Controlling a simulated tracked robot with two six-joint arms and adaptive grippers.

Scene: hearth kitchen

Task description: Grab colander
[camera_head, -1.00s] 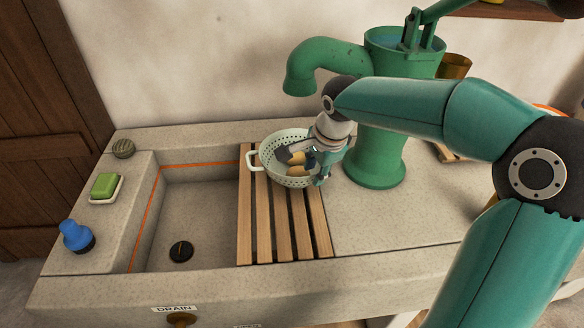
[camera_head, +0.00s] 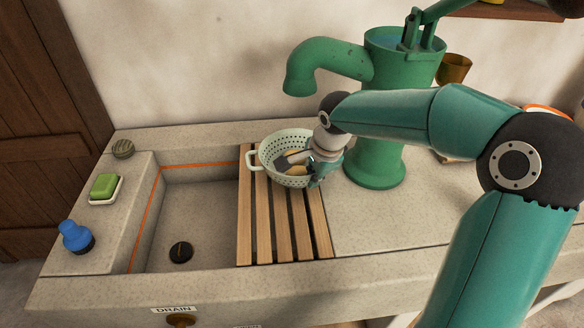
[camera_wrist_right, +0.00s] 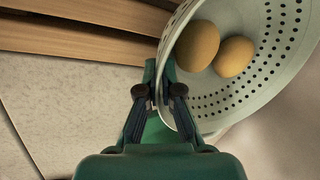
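The colander (camera_head: 284,138) is pale green-white with rows of holes and a loop handle at its left. It stands upright on the wooden slats, and its near wall fills the upper right of the right wrist view (camera_wrist_right: 287,45). Two round tan things (camera_wrist_right: 198,45) lie inside it. My right gripper (camera_head: 316,172) is at the colander's right rim. In the right wrist view its fingers (camera_wrist_right: 160,72) are close together with the colander wall between them, one inside and one outside. My left gripper is not in view.
The wooden slat rack (camera_head: 283,225) spans the right part of the stone sink (camera_head: 195,215). A green pump (camera_head: 375,165) stands close behind and right of the colander, its spout above. Green soap (camera_head: 105,186) and a blue bottle (camera_head: 76,236) are at left. The right counter (camera_head: 400,215) is clear.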

